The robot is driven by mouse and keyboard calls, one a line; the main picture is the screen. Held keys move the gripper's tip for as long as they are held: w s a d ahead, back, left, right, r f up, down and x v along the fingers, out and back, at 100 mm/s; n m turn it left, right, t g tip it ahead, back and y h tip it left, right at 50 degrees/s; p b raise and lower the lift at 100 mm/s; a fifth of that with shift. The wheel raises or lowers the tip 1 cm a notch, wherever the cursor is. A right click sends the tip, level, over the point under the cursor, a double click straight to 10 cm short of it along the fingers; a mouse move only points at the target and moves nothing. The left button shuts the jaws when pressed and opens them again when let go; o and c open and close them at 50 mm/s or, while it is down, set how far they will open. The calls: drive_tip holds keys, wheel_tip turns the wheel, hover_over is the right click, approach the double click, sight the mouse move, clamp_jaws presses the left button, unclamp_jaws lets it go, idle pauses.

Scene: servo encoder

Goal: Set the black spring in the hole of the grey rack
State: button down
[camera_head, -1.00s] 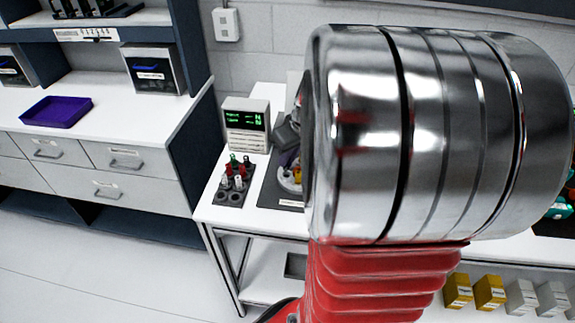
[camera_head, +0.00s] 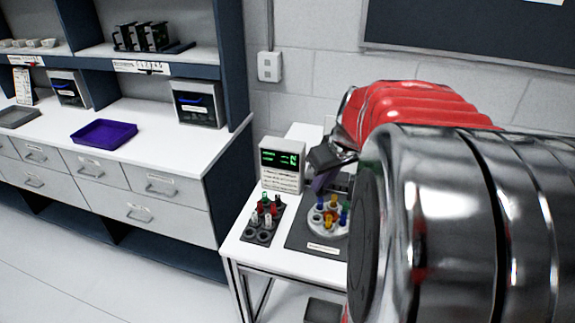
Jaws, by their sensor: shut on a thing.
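My gripper (camera_head: 323,163) shows beside the small display unit, above the round grey holder (camera_head: 313,231). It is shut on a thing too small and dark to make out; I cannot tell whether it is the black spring. A dark grey rack (camera_head: 256,243) lies on the white table left of and below my gripper. Several red, white and green pieces stand in it, and holes at its front look empty. The round holder carries several blue, yellow, red and white pieces. My arm hides its right side.
The display unit (camera_head: 282,165) with green digits stands behind the rack, close to my gripper. A purple tray (camera_head: 104,134) lies on the left counter (camera_head: 160,130). My own arm covers much of the right side and hides the table there.

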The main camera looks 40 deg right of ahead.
drive_tip(key=w+a+f, duration=0.2)
drive_tip(key=w+a, duration=0.4)
drive_tip(key=a, duration=0.3)
drive_tip(key=w+a+f+n, duration=0.1)
drive_tip(key=w+a+f, duration=0.2)
drive_tip(key=w+a, duration=0.3)
drive_tip(key=w+a+f, duration=0.3)
drive_tip(key=w+a, duration=0.3)
drive_tip(key=a, duration=0.6)
drive_tip(key=shift+w+a+f+y, duration=0.25)
drive_tip(key=shift+w+a+y, duration=0.05)
drive_tip(key=shift+w, duration=0.05)
